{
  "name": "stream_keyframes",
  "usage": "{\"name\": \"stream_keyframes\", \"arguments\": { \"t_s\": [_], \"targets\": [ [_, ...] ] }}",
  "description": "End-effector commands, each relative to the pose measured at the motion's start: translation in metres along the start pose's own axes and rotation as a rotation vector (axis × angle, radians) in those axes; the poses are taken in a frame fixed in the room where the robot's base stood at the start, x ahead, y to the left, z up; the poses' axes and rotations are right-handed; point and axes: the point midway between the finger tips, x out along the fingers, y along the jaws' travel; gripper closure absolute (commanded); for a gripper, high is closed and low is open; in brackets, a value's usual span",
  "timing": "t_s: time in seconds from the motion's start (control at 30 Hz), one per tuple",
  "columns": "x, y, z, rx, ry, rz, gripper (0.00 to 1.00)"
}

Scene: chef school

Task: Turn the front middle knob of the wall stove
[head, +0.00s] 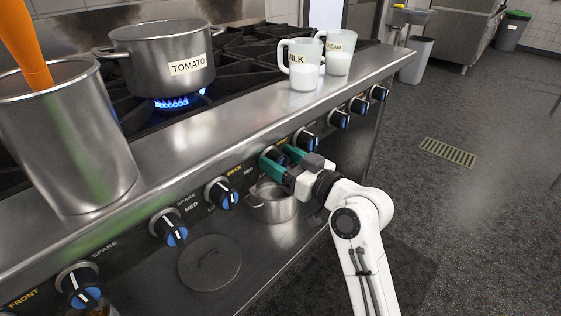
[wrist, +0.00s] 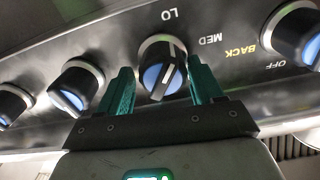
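A row of black knobs with blue faces runs along the stove's front panel (head: 141,248). My gripper (head: 278,158) reaches one knob near the middle of the row. In the wrist view, that knob (wrist: 162,72) sits between the teal fingers of my gripper (wrist: 160,75), one on each side. The fingers are apart, with narrow gaps appearing beside the knob; I see no clear contact. The white line on its face is tilted, and LO and MED are printed beside it. In the head view, my gripper mostly hides this knob.
A neighbouring knob (head: 221,193) is left of my gripper, another (head: 305,140) close on its right. Below are a small pot (head: 272,204) and a lid (head: 209,262). A TOMATO pot (head: 160,55) stands over a blue flame. Mugs (head: 303,72) stand on the ledge.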

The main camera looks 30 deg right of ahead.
Motion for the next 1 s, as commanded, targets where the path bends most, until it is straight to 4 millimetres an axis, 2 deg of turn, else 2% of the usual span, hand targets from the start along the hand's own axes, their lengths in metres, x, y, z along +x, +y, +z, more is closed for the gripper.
{"name": "stream_keyframes", "arguments": {
  "t_s": [0.07,0.3,0.43,0.57,0.8,1.0],
  "targets": [
    [0.0,-0.001,0.002,0.001,-0.003,-0.002,0.26],
    [0.0,-0.002,0.003,0.003,-0.007,-0.006,0.26],
    [-0.008,-0.002,0.003,0.003,-0.008,-0.004,0.26],
    [-0.028,-0.001,0.003,0.004,-0.008,-0.003,0.26],
    [-0.074,-0.001,0.003,0.004,-0.007,-0.002,0.26],
    [-0.1,0.0,0.002,0.003,-0.005,-0.002,0.26]
  ]
}}
